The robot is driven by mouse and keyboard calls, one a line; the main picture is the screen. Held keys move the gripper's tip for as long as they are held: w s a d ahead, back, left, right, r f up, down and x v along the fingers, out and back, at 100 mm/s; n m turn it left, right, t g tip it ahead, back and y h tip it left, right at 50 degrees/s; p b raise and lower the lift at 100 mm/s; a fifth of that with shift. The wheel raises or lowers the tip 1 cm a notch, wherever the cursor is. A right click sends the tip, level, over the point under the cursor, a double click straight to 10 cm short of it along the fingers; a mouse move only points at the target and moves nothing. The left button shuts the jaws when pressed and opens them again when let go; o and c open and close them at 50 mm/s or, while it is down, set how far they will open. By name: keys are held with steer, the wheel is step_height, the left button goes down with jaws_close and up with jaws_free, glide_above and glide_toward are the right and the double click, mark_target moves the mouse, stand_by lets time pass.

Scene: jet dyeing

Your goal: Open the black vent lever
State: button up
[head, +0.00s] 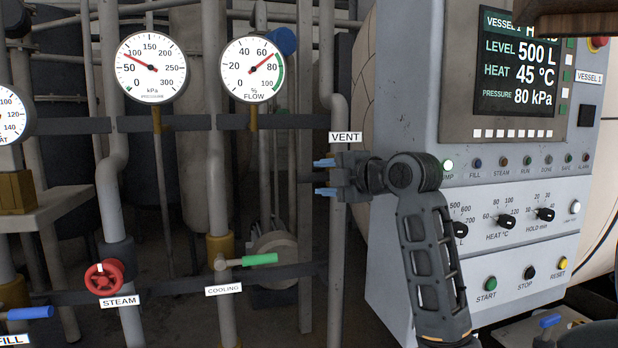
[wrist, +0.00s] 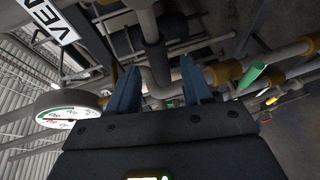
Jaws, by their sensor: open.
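The white VENT label (head: 345,137) is on the pipe just above my gripper (head: 325,177) in the head view. My gripper is open, its two blue fingers pointing left, one above the other. A short dark bar (head: 309,179) shows at the level of the gap; it may be the black vent lever, but I cannot tell for certain. In the wrist view my gripper (wrist: 158,78) has its fingers apart, with a dark cylindrical part (wrist: 155,50) beyond and between them. I cannot tell whether anything touches the fingers.
The control panel (head: 500,180) stands close on the right. The green cooling lever (head: 260,260) and red steam wheel (head: 104,278) are lower left. Pressure (head: 151,68) and flow (head: 253,69) gauges hang above left. Vertical pipes fill the space behind.

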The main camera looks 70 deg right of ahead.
mark_target(318, 178)
steer(key=p+x, duration=0.1)
steer(key=x, duration=0.4)
steer(key=shift+w+d+f, duration=0.1)
steer(key=shift+w+d, duration=0.05)
steer(key=shift+w, duration=0.15)
steer(key=shift+c, duration=0.2)
jaws_close()
